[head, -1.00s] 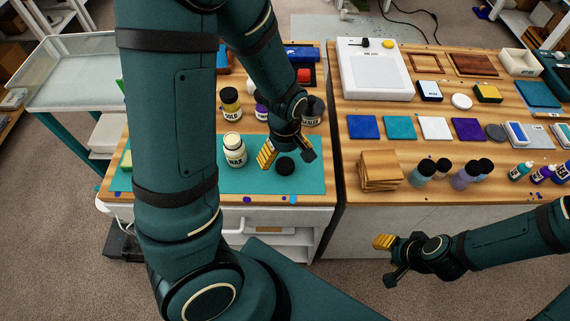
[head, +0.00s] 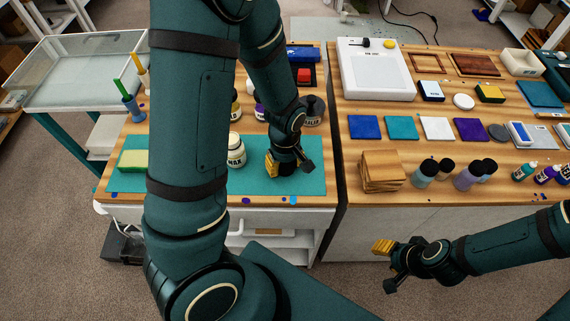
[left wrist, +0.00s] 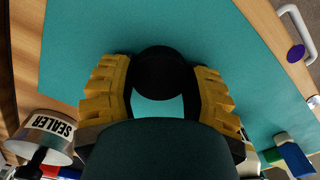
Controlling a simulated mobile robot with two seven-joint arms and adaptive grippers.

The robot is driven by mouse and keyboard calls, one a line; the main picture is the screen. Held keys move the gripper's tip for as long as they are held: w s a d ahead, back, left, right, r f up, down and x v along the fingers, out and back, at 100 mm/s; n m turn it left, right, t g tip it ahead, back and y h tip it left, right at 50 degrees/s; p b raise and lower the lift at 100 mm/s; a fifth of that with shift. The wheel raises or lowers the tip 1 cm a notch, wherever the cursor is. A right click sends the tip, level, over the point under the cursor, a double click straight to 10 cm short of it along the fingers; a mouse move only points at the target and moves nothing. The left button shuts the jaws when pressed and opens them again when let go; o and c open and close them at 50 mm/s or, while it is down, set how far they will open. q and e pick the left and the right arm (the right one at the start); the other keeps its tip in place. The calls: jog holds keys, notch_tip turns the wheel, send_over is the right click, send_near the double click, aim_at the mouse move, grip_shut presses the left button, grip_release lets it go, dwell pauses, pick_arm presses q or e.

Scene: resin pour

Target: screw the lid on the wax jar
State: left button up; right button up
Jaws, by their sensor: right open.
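The white wax jar (head: 237,152) stands without a lid on the teal mat (head: 312,182) in the head view, its left side hidden by my left arm. My left gripper (head: 288,168) is low over the mat, right of the jar. In the left wrist view its yellow fingers (left wrist: 160,95) are spread, one on each side of the lid, with teal showing between them. My right gripper (head: 386,266) is open and empty, in front of the right table.
A sealer jar (head: 314,110) stands close behind my left gripper; other jars are partly hidden by my arm. A green and yellow sponge (head: 133,160) lies at the mat's left. Wooden squares (head: 381,170) and bottles stand on the right table.

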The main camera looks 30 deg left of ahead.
aim_at(285, 165)
pick_arm(q)
notch_tip(285, 165, up, 10)
jog(key=p, duration=0.3)
dwell(0.4)
